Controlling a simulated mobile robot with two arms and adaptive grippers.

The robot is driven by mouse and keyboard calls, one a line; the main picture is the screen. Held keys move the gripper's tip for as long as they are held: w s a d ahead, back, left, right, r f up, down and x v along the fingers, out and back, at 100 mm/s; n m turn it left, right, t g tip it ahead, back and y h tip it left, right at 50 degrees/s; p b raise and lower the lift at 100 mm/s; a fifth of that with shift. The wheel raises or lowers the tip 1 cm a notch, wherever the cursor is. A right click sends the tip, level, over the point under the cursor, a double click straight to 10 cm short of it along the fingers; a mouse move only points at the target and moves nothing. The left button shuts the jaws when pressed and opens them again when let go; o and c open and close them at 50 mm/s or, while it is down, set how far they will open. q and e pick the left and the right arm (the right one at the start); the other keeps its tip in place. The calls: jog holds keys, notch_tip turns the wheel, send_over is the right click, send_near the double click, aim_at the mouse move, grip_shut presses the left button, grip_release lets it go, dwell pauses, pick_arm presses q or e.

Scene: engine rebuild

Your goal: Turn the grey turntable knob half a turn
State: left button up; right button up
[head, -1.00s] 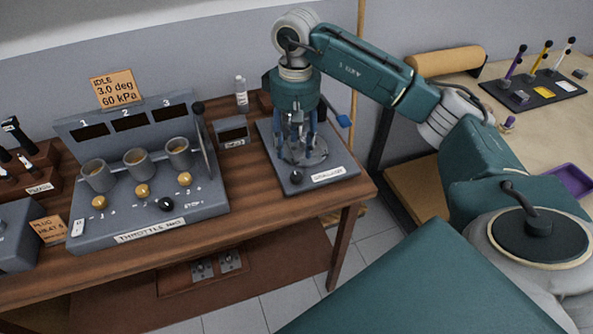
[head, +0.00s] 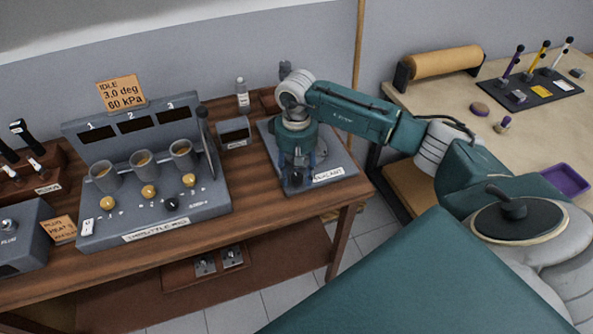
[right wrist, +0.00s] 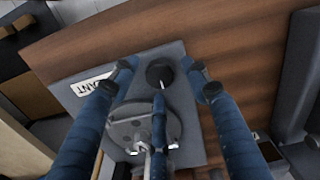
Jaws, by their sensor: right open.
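The turntable knob (right wrist: 159,72) is a small dark grey round knob with a white pointer mark. It sits on the grey plate of the sealant stand (right wrist: 190,125); the same stand (head: 343,168) is in the head view. The round metal turntable disc (right wrist: 125,130) lies beside the knob. My right gripper (right wrist: 160,88) is open, its blue fingers spread on both sides of the knob in the right wrist view. I cannot tell whether they touch it. In the head view my right gripper (head: 298,168) points down over the knob and hides most of the disc. My left gripper is not in view.
The throttle unit (head: 155,225), with cups and brass knobs, stands left on the wooden bench (head: 255,195). A small grey box (head: 234,133) and a bottle (head: 242,95) stand between it and the stand. A beige table (head: 460,95) is at the right.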

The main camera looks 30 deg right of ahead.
jog(key=shift+r, duration=0.1)
jog(key=c, duration=1.2)
jog(key=shift+o, duration=0.2)
